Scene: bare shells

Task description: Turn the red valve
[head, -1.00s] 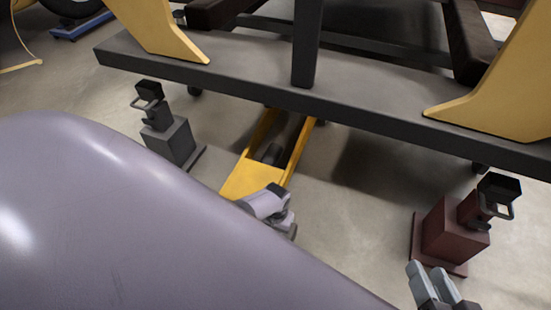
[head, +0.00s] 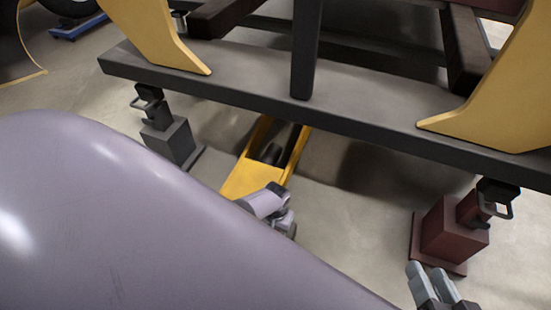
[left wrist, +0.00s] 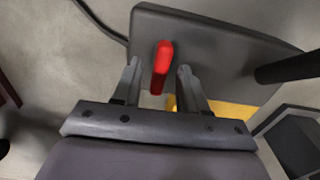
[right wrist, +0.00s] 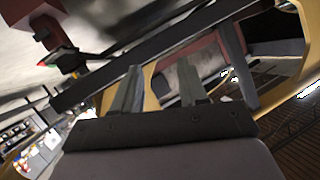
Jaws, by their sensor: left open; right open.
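The red valve (left wrist: 162,68) shows in the left wrist view as a short red handle on a dark grey plate (left wrist: 215,55). My left gripper (left wrist: 158,70) is open, with one finger on each side of the handle and narrow gaps visible. Contact at depth cannot be told. My right gripper (head: 435,287) is open at the lower right, beside the dark red stand. It also shows open and empty in the right wrist view (right wrist: 160,80).
A long dark beam (head: 370,125) with yellow brackets (head: 160,40) spans the back. A grey stand (head: 172,145) is under its left part and a dark red stand (head: 450,232) under its right. A dark cable (left wrist: 100,22) lies by the plate.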

